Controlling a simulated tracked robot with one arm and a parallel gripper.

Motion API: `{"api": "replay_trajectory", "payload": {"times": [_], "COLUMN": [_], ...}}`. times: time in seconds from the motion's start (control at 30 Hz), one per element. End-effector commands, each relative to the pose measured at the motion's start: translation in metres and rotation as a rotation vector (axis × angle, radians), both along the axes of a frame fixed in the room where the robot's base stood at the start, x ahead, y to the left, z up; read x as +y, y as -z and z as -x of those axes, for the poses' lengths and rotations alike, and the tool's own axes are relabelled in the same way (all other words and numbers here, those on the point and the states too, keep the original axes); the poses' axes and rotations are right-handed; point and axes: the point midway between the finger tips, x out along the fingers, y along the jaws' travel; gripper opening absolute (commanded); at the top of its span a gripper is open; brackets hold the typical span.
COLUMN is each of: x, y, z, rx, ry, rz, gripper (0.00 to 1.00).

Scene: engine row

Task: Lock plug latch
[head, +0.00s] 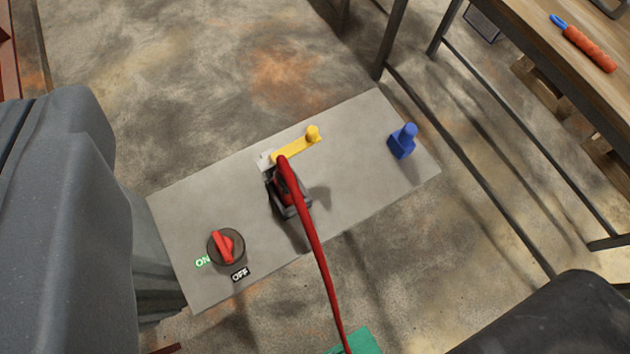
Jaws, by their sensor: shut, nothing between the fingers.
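A yellow latch bar (296,147) with a round knob at its right end lies on the grey panel (352,165). Its left end is at a small light grey block (265,160), close by the plug. The red plug (284,183) is at a dark grey socket (290,208) in the middle of the panel. A thick red cable (317,253) runs from it toward the bottom edge and covers part of plug and socket. How deep the plug sits cannot be told. The bar points away from the plug, up and right. My gripper does not show.
A red rotary switch (226,246) with ON and OFF labels is at the panel's lower left. A blue upright piece (403,141) is at its right end. A large grey body (60,220) fills the left side. A wooden-topped table (540,60) stands upper right.

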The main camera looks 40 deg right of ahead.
Motion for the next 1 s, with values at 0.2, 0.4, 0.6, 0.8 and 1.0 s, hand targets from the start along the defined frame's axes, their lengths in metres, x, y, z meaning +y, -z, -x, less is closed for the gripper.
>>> {"api": "replay_trajectory", "payload": {"times": [0.2,0.4,0.6,0.8,1.0], "x": [-0.065,-0.131,-0.172,-0.183,-0.183], "y": [0.120,0.221,0.285,0.305,0.305], "z": [-0.060,-0.071,-0.061,-0.056,-0.056], "rx": [0.219,0.349,0.416,0.431,0.430], "ry": [0.200,0.419,0.576,0.627,0.626], "rz": [-0.229,-0.432,-0.557,-0.596,-0.595], "gripper": [0.00,0.00,0.00,0.00,0.00]}}
